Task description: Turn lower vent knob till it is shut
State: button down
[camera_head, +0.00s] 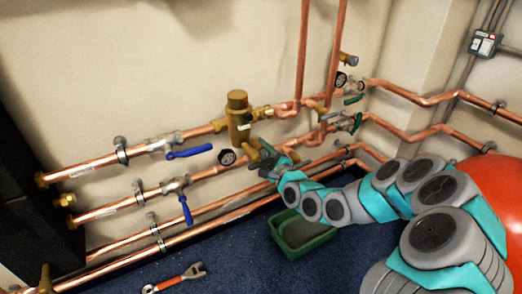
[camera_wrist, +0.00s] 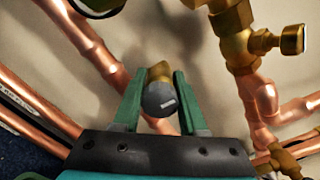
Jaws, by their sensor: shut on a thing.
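The lower vent knob (camera_wrist: 159,99) is a dark grey round cap with a short, slightly tilted white mark on its face. It sits on a brass stub (camera_wrist: 160,72) in the wrist view. My gripper (camera_wrist: 158,82) has its two green fingers on either side of the knob and is shut on it. In the head view my gripper (camera_head: 262,153) is at the pipework, just right of a black-faced gauge (camera_head: 227,157) and below a brass body (camera_head: 239,115). There it hides the knob.
Copper pipes (camera_head: 110,205) run close around my gripper. Blue lever valves (camera_head: 187,152) are at left and green-handled valves (camera_head: 354,99) at right. A green tray (camera_head: 297,250) and a red-handled wrench (camera_head: 180,277) lie on the blue floor. A red tank (camera_head: 490,185) stands at right.

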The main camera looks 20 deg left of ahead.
jog(key=shift+c, duration=2.2)
grip_release()
jog(key=v, duration=0.8)
